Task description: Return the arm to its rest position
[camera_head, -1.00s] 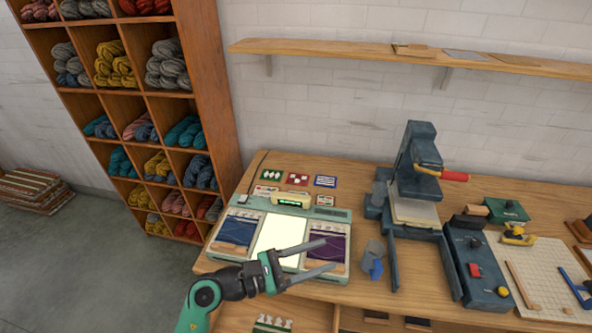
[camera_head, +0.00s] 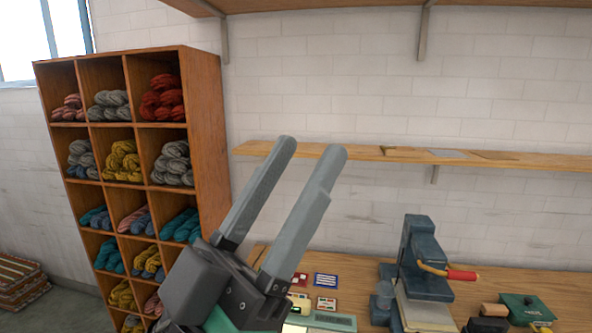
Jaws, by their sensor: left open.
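My left gripper (camera_head: 312,150) is large in the middle of the head view. Its two grey fingers point up and to the right, spread apart with nothing between them. It is raised in front of the white wall, and its body hides part of the wooden bench and the shelf unit's lower right. My left arm comes in from the bottom edge, mostly out of view. My right gripper does not show.
A wooden cubby shelf (camera_head: 210,125) with wool skeins stands at left. A wall shelf (camera_head: 370,153) runs behind the fingers. A dark press (camera_head: 419,262) with a red handle, cards (camera_head: 326,280) and a green box (camera_head: 527,308) are on the bench (camera_head: 573,277). Striped textiles (camera_head: 20,280) lie at lower left.

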